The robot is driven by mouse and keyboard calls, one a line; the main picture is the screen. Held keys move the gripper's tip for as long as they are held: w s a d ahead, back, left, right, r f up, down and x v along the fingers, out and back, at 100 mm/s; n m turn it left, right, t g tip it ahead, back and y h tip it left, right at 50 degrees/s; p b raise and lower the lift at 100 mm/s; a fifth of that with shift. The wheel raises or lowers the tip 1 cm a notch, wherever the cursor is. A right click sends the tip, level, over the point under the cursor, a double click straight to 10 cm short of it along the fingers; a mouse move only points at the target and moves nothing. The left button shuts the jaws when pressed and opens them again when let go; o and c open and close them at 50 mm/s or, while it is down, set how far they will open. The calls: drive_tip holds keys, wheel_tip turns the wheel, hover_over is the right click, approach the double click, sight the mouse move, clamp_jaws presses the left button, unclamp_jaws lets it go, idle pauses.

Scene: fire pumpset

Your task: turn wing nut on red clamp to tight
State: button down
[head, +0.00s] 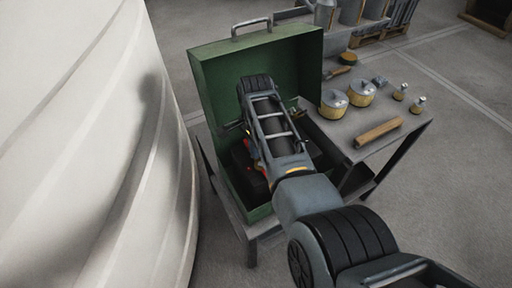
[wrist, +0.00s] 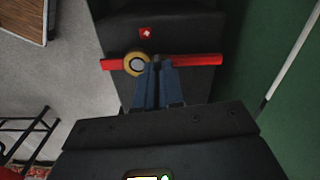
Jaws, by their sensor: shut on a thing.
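The red clamp (wrist: 199,61) shows in the wrist view as a red bar running left to right across a black block. A small dark piece (wrist: 157,58), which looks like the wing nut, stands at the middle of the bar. My gripper (wrist: 157,69) has its two blue-grey fingers close together and shut on this piece; the fingertips hide most of it, so its angle cannot be told. A brass ring with a grey centre (wrist: 136,64) sits on the bar just left of the fingers. In the head view my arm covers most of the clamp and the gripper.
The clamp is inside an open green metal box (head: 224,84), whose raised back and side walls stand close around my arm. A large white curved surface (head: 80,140) fills the left.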

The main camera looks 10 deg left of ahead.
drive_tip(key=c, duration=1.3)
unclamp_jaws()
drive_tip(key=shift+o, duration=0.2)
drive_tip(key=shift+r, duration=0.1)
wheel_tip(320, 180, up, 8)
drive_tip(key=shift+f, duration=0.2)
